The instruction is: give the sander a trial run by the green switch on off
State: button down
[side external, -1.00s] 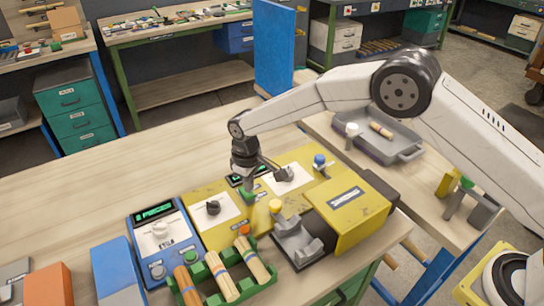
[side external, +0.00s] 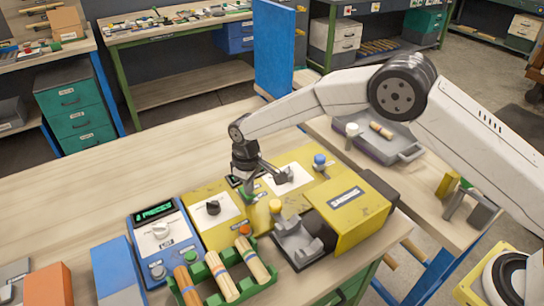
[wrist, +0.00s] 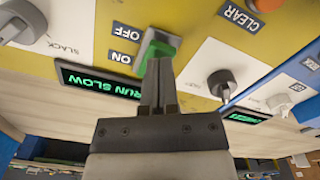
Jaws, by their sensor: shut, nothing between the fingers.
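The sander is the yellow machine (side external: 352,215) with a sanding label, and its yellow control panel runs to the left of it. The green switch (wrist: 160,47) is a rocker in a grey frame, with OFF and ON labels beside it in the wrist view. My gripper (wrist: 158,64) is shut and empty. Its fingertips are at the green switch and overlap its lower edge; I cannot tell whether they press it. A display (wrist: 97,80) on the panel reads RUN SLOW. In the side view my gripper (side external: 248,190) points down at the panel and largely hides the switch.
A dial marked SLACK (wrist: 22,22) and a black knob (wrist: 221,84) flank the switch. An orange button (side external: 244,230), yellow knob (side external: 276,206) and blue knob (side external: 320,160) stand nearby. A green tray (side external: 262,284) holds turned pieces in front. The bench behind is clear.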

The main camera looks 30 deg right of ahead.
jog(key=shift+f, duration=0.55)
dwell(0.5)
jog(key=shift+r, duration=3.5)
